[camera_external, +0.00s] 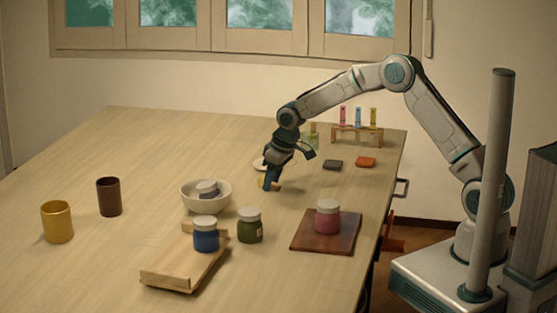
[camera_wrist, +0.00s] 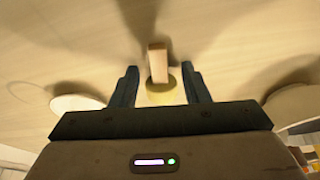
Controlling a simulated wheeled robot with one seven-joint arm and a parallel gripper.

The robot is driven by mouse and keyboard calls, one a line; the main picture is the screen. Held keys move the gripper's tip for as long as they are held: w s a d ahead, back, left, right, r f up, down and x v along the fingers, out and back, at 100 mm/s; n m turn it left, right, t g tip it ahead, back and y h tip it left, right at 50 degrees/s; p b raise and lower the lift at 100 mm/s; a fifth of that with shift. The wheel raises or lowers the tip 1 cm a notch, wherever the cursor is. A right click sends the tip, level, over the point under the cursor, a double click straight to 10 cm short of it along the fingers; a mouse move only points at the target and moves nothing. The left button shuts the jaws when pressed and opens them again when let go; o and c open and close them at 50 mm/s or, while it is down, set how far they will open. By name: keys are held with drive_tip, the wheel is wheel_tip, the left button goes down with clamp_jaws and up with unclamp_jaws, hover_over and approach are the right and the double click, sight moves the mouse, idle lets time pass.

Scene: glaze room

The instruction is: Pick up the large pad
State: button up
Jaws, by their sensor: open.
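My gripper (camera_external: 270,182) points down near the middle of the table. In the wrist view its two fingers (camera_wrist: 160,67) stand apart. A small tan block (camera_wrist: 158,64) lies between them with a gap on each side. A yellowish round disc (camera_wrist: 160,94) is just behind the block; whether they touch is unclear. In the external view a dark flat pad (camera_external: 333,165) and an orange flat pad (camera_external: 366,162) lie to the right of my gripper, similar in size. I cannot tell which thing is the large pad.
A white bowl (camera_external: 188,200) with a jar in it stands left of my gripper. Blue (camera_external: 206,238) and green (camera_external: 250,230) jars stand in front. A red-brown board (camera_external: 304,244) holds a pink jar. A vial rack (camera_external: 345,138) stands behind. The table's left back is clear.

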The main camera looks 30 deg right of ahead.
clamp_jaws()
drive_tip(key=shift+r, duration=0.1)
